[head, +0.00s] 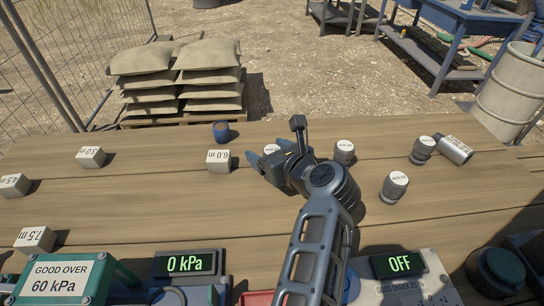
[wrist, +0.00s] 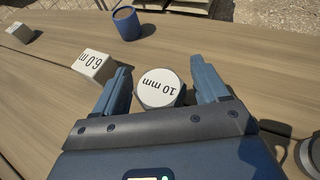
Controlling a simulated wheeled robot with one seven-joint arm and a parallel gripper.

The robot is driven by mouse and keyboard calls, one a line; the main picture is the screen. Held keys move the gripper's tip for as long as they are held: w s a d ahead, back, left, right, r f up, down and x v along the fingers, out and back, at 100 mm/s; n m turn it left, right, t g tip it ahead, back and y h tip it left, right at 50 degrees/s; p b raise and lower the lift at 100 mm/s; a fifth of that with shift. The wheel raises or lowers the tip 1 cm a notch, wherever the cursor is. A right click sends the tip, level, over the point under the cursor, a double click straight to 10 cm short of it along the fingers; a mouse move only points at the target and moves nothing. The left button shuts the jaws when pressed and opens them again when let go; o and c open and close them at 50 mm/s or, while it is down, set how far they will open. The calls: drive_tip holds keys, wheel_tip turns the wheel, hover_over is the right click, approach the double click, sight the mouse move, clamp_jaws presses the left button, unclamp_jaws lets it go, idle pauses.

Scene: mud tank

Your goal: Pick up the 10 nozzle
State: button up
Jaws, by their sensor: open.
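The 10 mm nozzle (wrist: 160,87) has a round white top lettered "10 mm" and a grey side. In the wrist view it stands between the two fingers of my gripper (wrist: 161,72), with a small gap on each side. My gripper is open and low over the wooden table. In the head view my gripper (head: 264,160) is near the middle of the table and hides most of that nozzle. Similar white-topped nozzles stand to its right (head: 343,151), (head: 422,150), (head: 395,186), and another lies on its side (head: 455,149).
A block marked 6.0 m (head: 219,160) stands close left of my gripper, with a blue cup (head: 221,131) behind it. Other marked blocks (head: 91,157) are farther left. A 0 kPa display (head: 187,263) and an OFF display (head: 398,264) line the near edge.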

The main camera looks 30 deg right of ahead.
drive_tip(key=shift+w+f, duration=0.1)
drive_tip(key=shift+w, duration=0.15)
drive_tip(key=shift+c, duration=0.4)
drive_tip(key=c, duration=1)
